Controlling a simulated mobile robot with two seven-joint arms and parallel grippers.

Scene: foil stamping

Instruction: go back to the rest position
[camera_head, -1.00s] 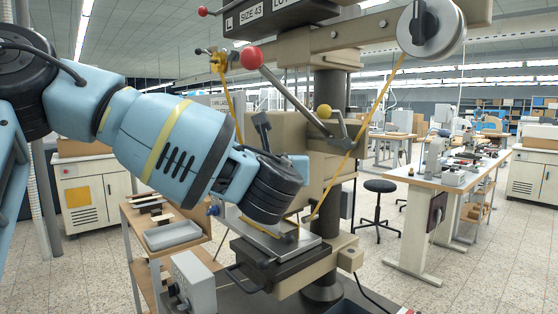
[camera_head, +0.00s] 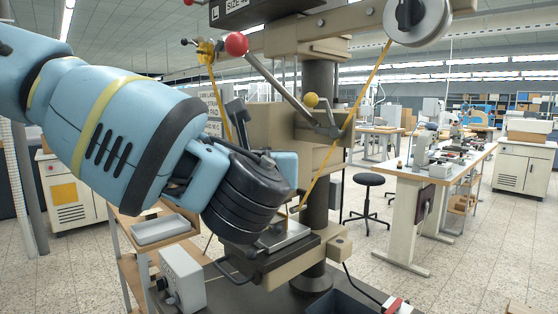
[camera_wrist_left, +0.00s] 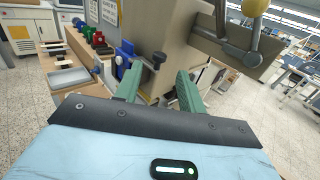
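My left arm reaches in from the left in the head view, its blue forearm and black wrist in front of the stamping press (camera_head: 265,135). My left gripper (camera_wrist_left: 160,70) shows in the left wrist view with its two green fingers apart and nothing held between them. The beige press body (camera_wrist_left: 160,32) stands just beyond the fingertips. In the head view the wrist hides the fingers and part of the press. My right gripper is in neither view.
The press has a red-knobbed lever (camera_head: 236,44), a yellow knob (camera_head: 311,99) and a foil band (camera_head: 366,98). A grey tray (camera_head: 160,229) sits on a side shelf and a control box (camera_head: 182,277) is below.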

